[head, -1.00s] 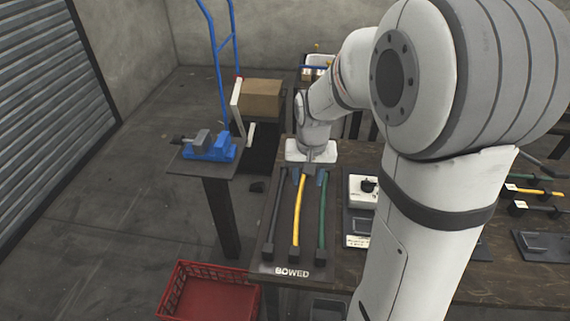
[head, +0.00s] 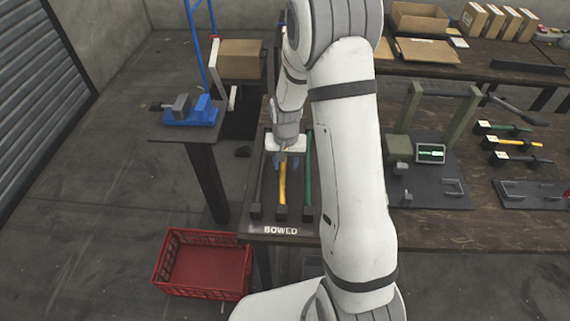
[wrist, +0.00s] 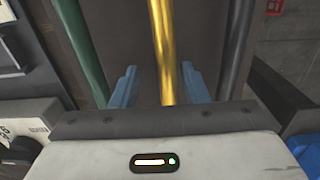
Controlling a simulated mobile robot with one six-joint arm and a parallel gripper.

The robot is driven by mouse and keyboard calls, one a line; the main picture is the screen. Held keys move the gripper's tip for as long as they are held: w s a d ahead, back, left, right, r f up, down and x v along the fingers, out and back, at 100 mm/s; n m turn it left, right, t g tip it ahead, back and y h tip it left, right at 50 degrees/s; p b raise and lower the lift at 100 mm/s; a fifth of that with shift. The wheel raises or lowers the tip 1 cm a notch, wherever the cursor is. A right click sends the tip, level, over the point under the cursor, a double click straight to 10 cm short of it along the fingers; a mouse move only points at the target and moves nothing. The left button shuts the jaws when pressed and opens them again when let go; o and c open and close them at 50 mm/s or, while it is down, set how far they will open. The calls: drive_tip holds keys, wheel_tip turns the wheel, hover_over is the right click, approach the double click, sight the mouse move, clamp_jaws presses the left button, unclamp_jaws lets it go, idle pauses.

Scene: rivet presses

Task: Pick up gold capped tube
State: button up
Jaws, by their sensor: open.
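A gold tube (head: 282,190) lies in the middle of a board marked BOWED (head: 281,230), with a dark block at its near end. A dark tube (head: 260,186) lies left of it and a green tube (head: 308,180) right of it. My gripper (head: 287,162) is over the far part of these tubes, pointing down. In the wrist view its blue fingers (wrist: 162,82) are open, one on each side of the gold tube (wrist: 164,45), with gaps on both sides. The green tube (wrist: 83,50) and dark tube (wrist: 236,50) lie outside the fingers.
A press with green posts (head: 460,105) stands on the bench to the right. Several more tubes (head: 515,143) lie beyond it. A blue vise (head: 190,111) stands on a side stand at left. A red crate (head: 203,264) is on the floor in front.

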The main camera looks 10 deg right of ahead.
drive_tip(key=shift+f, duration=0.35)
drive_tip(key=shift+c, duration=0.2)
clamp_jaws()
